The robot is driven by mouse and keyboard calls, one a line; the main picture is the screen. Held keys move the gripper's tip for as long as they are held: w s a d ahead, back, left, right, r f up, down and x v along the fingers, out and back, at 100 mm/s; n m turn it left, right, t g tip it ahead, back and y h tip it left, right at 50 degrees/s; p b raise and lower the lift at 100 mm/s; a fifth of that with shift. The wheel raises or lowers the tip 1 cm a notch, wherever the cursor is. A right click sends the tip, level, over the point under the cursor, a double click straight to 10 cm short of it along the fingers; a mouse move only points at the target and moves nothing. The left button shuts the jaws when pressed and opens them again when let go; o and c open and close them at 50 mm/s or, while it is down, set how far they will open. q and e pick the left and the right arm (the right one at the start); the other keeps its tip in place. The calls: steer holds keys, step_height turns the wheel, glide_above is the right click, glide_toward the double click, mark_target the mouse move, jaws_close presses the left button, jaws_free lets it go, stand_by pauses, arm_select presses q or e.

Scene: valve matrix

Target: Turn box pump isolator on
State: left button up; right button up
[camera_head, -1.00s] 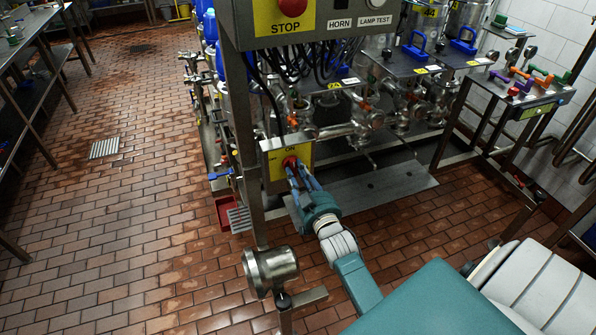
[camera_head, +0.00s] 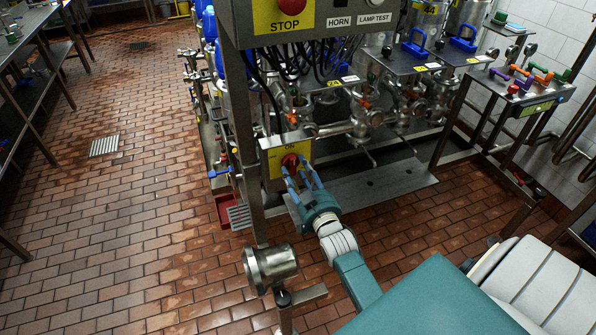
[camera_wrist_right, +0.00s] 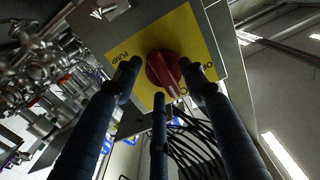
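The box pump isolator is a red rotary knob (camera_head: 291,162) on a yellow plate (camera_head: 273,161), on a grey box fixed to a metal post. "ON" shows at the top of the plate. In the right wrist view the red knob (camera_wrist_right: 164,70) sits on the yellow plate (camera_wrist_right: 185,30) with partly hidden lettering. My right gripper (camera_head: 299,179) is just in front of the knob. Its fingers are spread, with two tips at either side of the knob and a third below in the right wrist view (camera_wrist_right: 160,72). I cannot tell the knob's exact setting. My left gripper is out of view.
A control panel with a red STOP button (camera_head: 291,4) hangs above the isolator. A metal cylinder (camera_head: 270,266) sits on the post's lower frame. Pipework and valves (camera_head: 365,115) stand behind. The tiled floor at left (camera_head: 110,230) is clear.

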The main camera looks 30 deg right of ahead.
steer(key=v, duration=1.2)
stand_by(0.3)
